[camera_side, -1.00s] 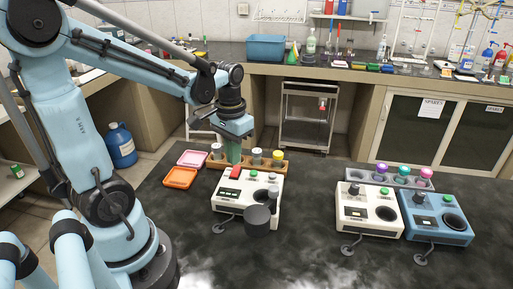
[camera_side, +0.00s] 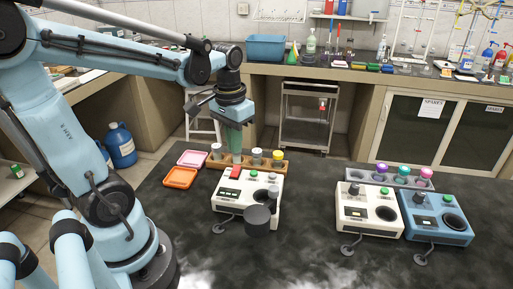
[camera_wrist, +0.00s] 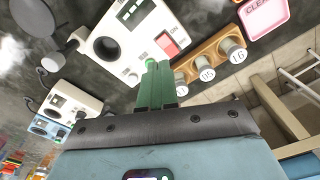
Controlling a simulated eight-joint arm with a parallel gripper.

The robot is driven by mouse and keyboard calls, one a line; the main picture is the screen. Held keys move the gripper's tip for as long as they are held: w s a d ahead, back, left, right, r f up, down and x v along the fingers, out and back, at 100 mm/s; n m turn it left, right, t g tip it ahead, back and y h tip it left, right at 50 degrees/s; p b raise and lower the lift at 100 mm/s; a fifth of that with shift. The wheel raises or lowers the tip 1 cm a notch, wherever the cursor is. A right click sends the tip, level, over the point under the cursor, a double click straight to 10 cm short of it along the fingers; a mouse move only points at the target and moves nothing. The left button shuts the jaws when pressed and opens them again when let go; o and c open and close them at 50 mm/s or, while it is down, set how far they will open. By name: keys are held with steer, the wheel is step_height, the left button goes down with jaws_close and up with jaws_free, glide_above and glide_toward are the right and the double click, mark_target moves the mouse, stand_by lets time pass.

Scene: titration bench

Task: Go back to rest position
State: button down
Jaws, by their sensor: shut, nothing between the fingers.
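My gripper (camera_side: 236,146) is in the side view, pointing down just above the wooden rack and behind the near white device (camera_side: 240,198). Its green fingers are together with nothing between them. In the wrist view the shut fingers (camera_wrist: 156,72) reach toward the white device (camera_wrist: 125,40), which has a red switch and a green button. The wooden rack (camera_side: 276,169) holds several capped vials and also shows in the wrist view (camera_wrist: 208,50), beside the fingers.
An orange tray (camera_side: 180,178) and a pink tray (camera_side: 192,158) lie left of the rack. The dark table between is clear.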

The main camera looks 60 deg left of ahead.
steer(key=d+r+m+t, duration=0.1)
steer(key=d+m+t, duration=0.1)
steer(key=d+t, duration=0.4)
steer(key=d, duration=0.3)
steer(key=shift+w+m+t, duration=0.25)
steer(key=shift+m+t, duration=0.05)
steer(key=shift+m, duration=0.1)
